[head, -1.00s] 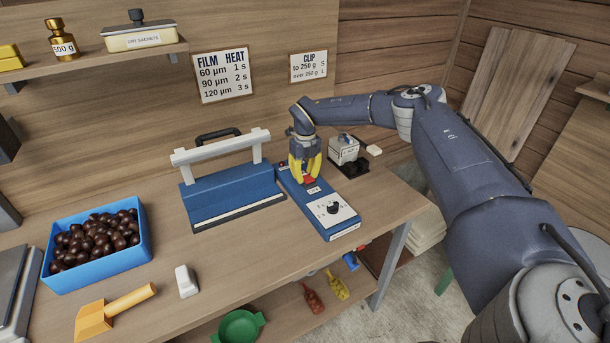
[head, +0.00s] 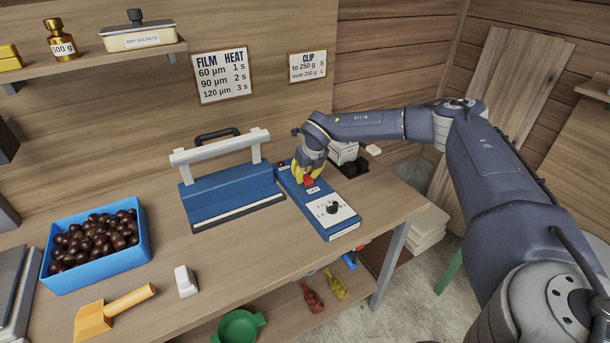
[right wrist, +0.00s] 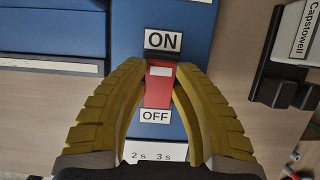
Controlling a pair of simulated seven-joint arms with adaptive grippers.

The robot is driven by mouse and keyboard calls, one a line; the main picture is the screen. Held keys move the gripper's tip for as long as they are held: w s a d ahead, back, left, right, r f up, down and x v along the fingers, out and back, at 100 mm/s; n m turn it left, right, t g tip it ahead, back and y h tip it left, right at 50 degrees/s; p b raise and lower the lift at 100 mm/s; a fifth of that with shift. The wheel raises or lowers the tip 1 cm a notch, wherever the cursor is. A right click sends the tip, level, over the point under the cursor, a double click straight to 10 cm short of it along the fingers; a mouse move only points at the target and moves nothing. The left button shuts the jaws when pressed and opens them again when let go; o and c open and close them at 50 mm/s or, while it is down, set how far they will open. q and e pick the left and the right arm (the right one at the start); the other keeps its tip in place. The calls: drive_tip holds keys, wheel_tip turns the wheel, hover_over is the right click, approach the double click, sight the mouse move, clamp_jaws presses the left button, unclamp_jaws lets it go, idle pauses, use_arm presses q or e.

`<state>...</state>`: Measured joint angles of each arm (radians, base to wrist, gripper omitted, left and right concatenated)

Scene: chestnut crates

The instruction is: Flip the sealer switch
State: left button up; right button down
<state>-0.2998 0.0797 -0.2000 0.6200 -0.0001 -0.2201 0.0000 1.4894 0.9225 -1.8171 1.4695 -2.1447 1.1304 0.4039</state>
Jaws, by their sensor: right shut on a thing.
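The sealer's blue control box (head: 325,218) lies on the bench with a dial on its white front panel. Its red switch (right wrist: 159,85) sits between an ON label (right wrist: 163,40) and an OFF label (right wrist: 155,116) in the right wrist view. My right gripper (right wrist: 161,66) is shut on the red switch, with a yellow finger on either side of it. In the head view my right gripper (head: 307,181) covers most of the switch. The blue sealer with its white lever (head: 225,147) stands left of the box. My left gripper is not in view.
A blue bin of chestnuts (head: 96,270), a yellow scoop (head: 112,312) and a small white block (head: 186,281) lie on the left of the bench. A white-and-black device (head: 343,154) stands close behind the control box. The bench front is mostly clear.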

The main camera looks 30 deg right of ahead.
drive_tip(key=c, duration=1)
unclamp_jaws()
drive_tip(key=shift+f, duration=0.1)
drive_tip(key=shift+c, duration=0.2)
drive_tip(key=v, duration=1.2)
